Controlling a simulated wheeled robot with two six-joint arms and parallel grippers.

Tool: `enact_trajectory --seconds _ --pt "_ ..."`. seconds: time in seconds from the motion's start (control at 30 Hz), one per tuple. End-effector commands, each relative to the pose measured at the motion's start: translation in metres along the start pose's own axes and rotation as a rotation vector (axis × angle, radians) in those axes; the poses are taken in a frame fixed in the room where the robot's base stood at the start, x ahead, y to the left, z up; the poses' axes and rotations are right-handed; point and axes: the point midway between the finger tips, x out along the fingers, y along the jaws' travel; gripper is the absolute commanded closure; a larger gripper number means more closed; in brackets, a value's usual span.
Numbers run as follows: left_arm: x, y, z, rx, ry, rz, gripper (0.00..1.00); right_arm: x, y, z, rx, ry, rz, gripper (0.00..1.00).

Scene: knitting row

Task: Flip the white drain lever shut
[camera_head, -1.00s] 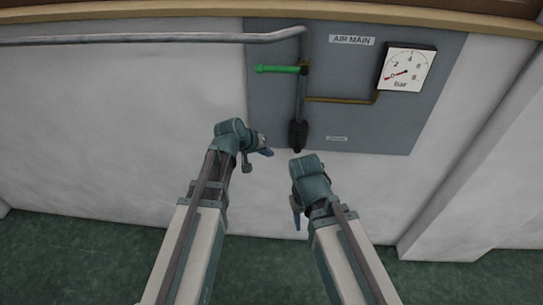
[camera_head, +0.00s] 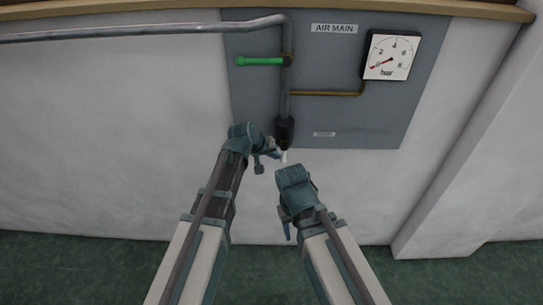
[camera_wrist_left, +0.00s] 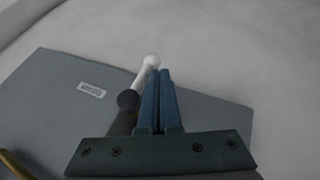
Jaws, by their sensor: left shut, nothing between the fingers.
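The white drain lever (camera_wrist_left: 142,76) ends in a round knob and rises from a dark pivot in the left wrist view. In the head view it shows as a small white piece (camera_head: 284,157) under the black drain body (camera_head: 285,131). My left gripper (camera_head: 277,152) is shut and empty, close beside the lever. In the left wrist view its blue fingers (camera_wrist_left: 160,74) are together just right of the lever; I cannot tell whether they touch it. My right gripper (camera_head: 288,236) points down, lower and in front of the wall; its jaw opening is too small to read.
A grey panel (camera_head: 410,55) carries the AIR MAIN label, a pressure gauge (camera_head: 391,56), a green handle (camera_head: 261,61) and a brass pipe (camera_head: 325,94). A grey pipe (camera_head: 140,29) runs left along the wall. The wall below the panel is bare.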

Motion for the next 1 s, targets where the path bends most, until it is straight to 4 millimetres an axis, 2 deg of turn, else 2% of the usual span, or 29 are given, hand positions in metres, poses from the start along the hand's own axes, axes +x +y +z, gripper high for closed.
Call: enact_trajectory --seconds 0.77,1.0 --pt "0.005 0.0 0.003 -0.043 0.001 0.083 1.0 0.013 -0.001 -0.001 0.0 0.0 0.0 0.5" --pt "0.01 0.0 0.005 -0.085 0.003 0.162 1.0 0.028 -0.003 -0.002 0.0 0.0 0.0 0.5"
